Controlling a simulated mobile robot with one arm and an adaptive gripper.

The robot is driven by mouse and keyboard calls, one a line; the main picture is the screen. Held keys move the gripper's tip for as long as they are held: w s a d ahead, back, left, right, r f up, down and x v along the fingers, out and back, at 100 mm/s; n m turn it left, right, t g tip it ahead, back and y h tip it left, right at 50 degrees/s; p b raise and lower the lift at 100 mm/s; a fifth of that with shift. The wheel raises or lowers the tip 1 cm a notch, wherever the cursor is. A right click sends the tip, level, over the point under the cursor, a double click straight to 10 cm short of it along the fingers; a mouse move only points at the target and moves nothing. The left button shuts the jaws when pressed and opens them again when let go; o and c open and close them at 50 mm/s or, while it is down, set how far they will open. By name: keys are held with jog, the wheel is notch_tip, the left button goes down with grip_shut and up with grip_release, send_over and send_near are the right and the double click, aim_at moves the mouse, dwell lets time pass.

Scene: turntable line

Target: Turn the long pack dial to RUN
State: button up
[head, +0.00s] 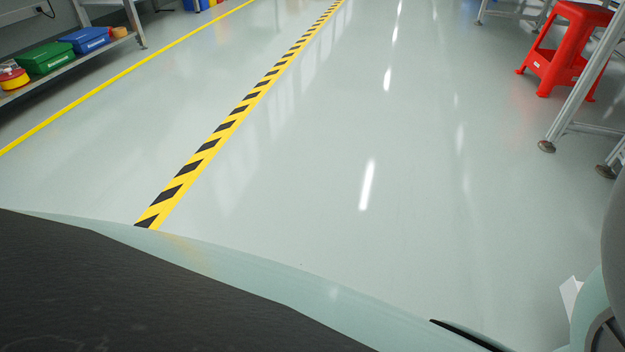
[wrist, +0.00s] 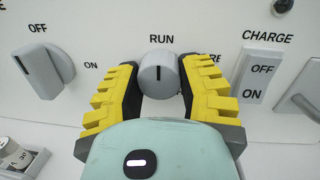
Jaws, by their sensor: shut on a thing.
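In the wrist view, a light grey dial (wrist: 157,82) on a white panel sits just below the label RUN (wrist: 161,39). A dark line on its face points nearly straight up toward RUN. My gripper (wrist: 160,70), with yellow ribbed fingers, is shut on this dial, one finger on each side. The head view does not show the dial or my gripper.
Another grey knob (wrist: 47,72) by OFF is at the left, and a CHARGE switch (wrist: 258,76) marked OFF and ON is at the right. In the head view, a red stool (head: 568,45) stands at the right, a shelf (head: 75,60) at the left, with open floor between.

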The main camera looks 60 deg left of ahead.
jog(key=o, duration=1.2)
jog(key=shift+o, duration=0.2)
jog(key=v, duration=1.1)
jog(key=shift+s+a, duration=0.3)
jog(key=shift+a, duration=0.05)
